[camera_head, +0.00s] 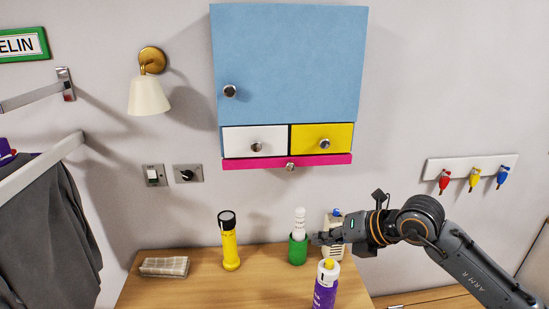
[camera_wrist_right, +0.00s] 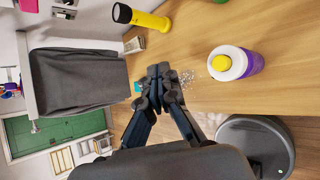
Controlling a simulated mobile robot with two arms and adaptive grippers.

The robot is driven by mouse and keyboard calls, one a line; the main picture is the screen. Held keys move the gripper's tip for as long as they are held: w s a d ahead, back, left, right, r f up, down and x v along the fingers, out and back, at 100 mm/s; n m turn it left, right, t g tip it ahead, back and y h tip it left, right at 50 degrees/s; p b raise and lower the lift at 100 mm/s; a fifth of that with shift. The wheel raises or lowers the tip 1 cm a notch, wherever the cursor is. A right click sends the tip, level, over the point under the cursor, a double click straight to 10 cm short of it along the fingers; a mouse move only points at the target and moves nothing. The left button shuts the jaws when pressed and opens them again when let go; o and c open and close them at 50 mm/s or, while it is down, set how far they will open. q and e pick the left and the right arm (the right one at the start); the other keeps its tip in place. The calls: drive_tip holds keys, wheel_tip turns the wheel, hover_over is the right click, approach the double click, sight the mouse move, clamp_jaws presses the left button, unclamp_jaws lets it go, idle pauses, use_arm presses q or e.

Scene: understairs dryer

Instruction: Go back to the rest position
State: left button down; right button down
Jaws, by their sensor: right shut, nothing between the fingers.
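My right gripper (camera_head: 322,238) reaches in from the right over the wooden table, at the height of the items on it. In the right wrist view its fingers (camera_wrist_right: 163,74) are together with nothing between them. In the head view it overlaps the edge of a green cup (camera_head: 298,250) holding a white item (camera_head: 299,222); whether they touch I cannot tell. A purple bottle with a yellow cap (camera_head: 325,288) stands in front; it also shows in the wrist view (camera_wrist_right: 234,63). My left gripper is in neither view.
A yellow flashlight (camera_head: 230,245) and a folded stack (camera_head: 164,267) stand on the table (camera_head: 200,285). A pale item (camera_head: 333,250) is partly behind my gripper. A blue cabinet (camera_head: 288,65) with drawers hangs above. A key rack (camera_head: 470,165) is on the right wall.

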drive_tip(key=s+a+r+m+t+y, duration=0.3)
drive_tip(key=s+a+r+y, duration=0.4)
drive_tip(key=a+r+y, duration=0.35)
drive_tip(key=w+d+f+m+t+h, duration=0.1)
drive_tip(key=d+f+m+t+h, duration=0.1)
drive_tip(key=d+m+t+h, duration=0.7)
drive_tip(key=w+d+f+m+t+h, duration=0.1)
drive_tip(key=d+f+m+t+h, duration=0.3)
drive_tip(key=m, duration=0.9)
drive_tip(key=s+d+f+m+g+h, duration=0.3)
drive_tip(key=d+f+m+g+h, duration=0.35)
drive_tip(key=f, duration=0.35)
drive_tip(key=s+a+f+m+g+y, duration=0.25)
drive_tip(key=s+f+g, duration=1.05)
drive_tip(key=s+f, duration=0.75)
drive_tip(key=s+f+n+g+b, duration=0.1)
drive_tip(key=s+f, duration=0.2)
drive_tip(key=f, duration=1.1)
drive_tip(key=s+f, duration=0.2)
drive_tip(key=f, duration=1.3)
drive_tip(key=s+d+f+g+b, duration=0.1)
drive_tip(key=s+d+f, duration=0.1)
drive_tip(key=s+f, duration=1.2)
drive_tip(key=shift+s+d+h, duration=0.25)
drive_tip(key=shift+s+h, duration=0.2)
drive_tip(key=shift+s, duration=0.45)
